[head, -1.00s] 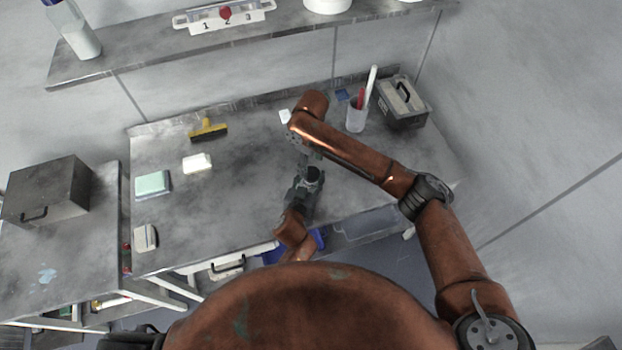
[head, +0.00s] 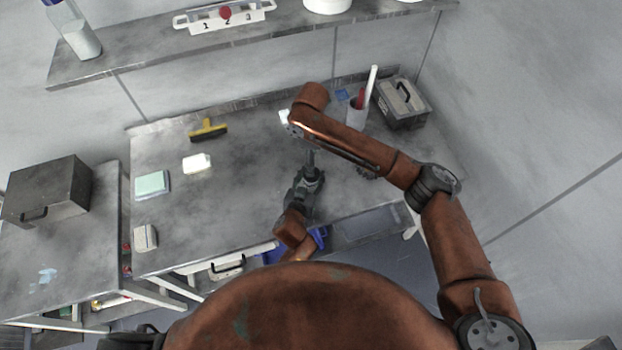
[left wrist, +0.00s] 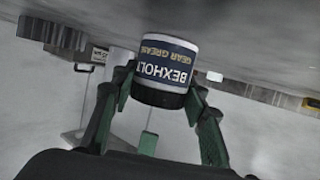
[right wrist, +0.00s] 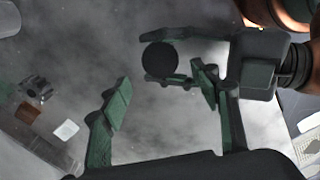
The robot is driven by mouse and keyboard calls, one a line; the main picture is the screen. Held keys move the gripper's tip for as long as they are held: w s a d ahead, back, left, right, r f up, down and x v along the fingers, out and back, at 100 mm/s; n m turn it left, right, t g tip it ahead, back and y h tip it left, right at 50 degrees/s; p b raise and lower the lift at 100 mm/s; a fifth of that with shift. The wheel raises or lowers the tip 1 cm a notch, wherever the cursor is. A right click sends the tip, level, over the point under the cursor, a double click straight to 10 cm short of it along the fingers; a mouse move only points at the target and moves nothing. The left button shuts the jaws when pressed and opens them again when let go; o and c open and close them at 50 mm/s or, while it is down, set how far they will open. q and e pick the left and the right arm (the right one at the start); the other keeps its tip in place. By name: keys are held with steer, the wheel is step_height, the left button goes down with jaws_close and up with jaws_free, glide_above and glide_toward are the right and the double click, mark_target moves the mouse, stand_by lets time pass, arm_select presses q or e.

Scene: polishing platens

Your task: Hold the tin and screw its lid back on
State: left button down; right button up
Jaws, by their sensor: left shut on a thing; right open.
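The tin (left wrist: 168,62), white with a dark blue "BEXHOLT GEAR GREASE" label, shows upside down in the left wrist view. My left gripper (left wrist: 157,92) is shut around it; the left gripper also shows in the head view (head: 306,185). A black lid (left wrist: 158,98) covers the tin's top end. From above, the lid is a dark disc (right wrist: 160,58) between the left fingers. Whether its thread is tight cannot be told. My right gripper (right wrist: 160,88) is open and empty, its fingers apart near the lid. In the head view my right arm hides most of it.
A yellow-handled brush (head: 208,130), white block (head: 197,163) and green sponge (head: 152,184) lie on the bench's left. A cup (head: 356,115) with tools and a grey box (head: 402,102) stand at back right.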

mark_target(311, 178)
steer(key=shift+f, duration=3.55)
steer(key=shift+c, duration=0.4)
steer(key=c, duration=1.1)
steer(key=m, duration=0.4)
steer(key=shift+c, duration=0.2)
steer(key=m, duration=0.2)
steer(key=shift+m, duration=0.3)
steer(key=o, duration=1.3)
steer(key=shift+c, duration=0.2)
